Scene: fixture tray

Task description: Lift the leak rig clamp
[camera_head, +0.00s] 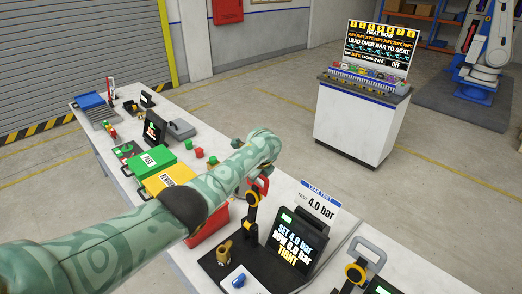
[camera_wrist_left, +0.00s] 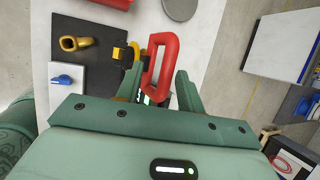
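The leak rig clamp (camera_head: 252,213) stands upright on a black base at the near side of the bench, dark with yellow joints and a red loop handle. In the left wrist view the red handle (camera_wrist_left: 164,38) rises between the fingers of my left gripper (camera_wrist_left: 158,82). The fingers are apart, one on each side of the handle, with visible gaps. In the head view my left arm's end is just above the handle and hides the fingers. A brass fitting (camera_head: 224,252) and a blue-topped part (camera_head: 238,280) sit beside the clamp. My right gripper is not seen.
A leak test display (camera_head: 294,244) reading "TIGHT" stands right of the clamp. A second clamp with a grey handle (camera_head: 369,248) is further right. Green (camera_head: 150,158) and yellow (camera_head: 168,178) bins and a red bin (camera_head: 208,226) stand left. Bench between the stations is partly bare.

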